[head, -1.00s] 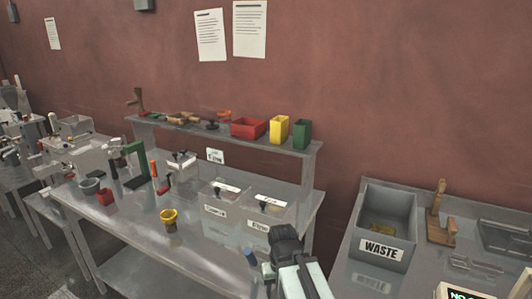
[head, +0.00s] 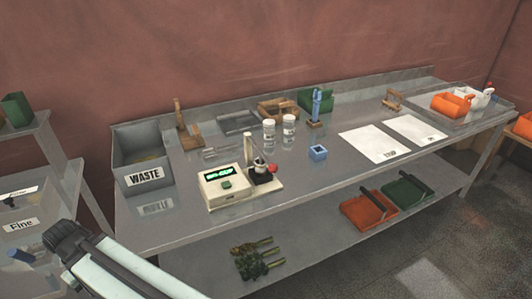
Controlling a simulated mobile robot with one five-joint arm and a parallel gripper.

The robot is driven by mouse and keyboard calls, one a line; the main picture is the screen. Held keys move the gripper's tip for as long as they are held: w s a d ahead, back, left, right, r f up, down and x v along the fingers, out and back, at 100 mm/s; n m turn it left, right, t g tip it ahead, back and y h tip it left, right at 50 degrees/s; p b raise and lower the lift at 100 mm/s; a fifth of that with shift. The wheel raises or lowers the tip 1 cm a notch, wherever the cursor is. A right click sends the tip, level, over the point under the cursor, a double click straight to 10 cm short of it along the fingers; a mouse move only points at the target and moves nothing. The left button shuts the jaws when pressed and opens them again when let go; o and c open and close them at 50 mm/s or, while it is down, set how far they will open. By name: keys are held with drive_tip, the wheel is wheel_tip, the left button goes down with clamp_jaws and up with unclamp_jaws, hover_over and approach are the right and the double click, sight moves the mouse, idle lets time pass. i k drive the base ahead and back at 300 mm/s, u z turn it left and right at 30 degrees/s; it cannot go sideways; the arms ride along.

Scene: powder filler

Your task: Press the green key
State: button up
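The green key (head: 226,185) sits on the front of a small cream machine (head: 222,196) with a lit green display (head: 220,173). The machine stands near the front edge of the metal bench, beside a small stand (head: 250,160) with a dark and red part at its base. My gripper (head: 70,240) is at the lower left of the head view, in front of the bench and well apart from the key. Its fingertips cannot be made out clearly.
A grey WASTE bin (head: 143,150) stands left of the machine. Two clear jars (head: 269,136), a blue block (head: 318,153) and white sheets (head: 368,143) lie to the right. A shelf below holds red and green trays. A second bench with a Fine box is at far left.

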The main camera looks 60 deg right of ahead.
sight(227, 185)
drive_tip(key=z, duration=2.9)
drive_tip(key=k, duration=1.2)
drive_tip(key=u, duration=0.7)
drive_tip(key=i, duration=1)
drive_tip(key=z, duration=0.1)
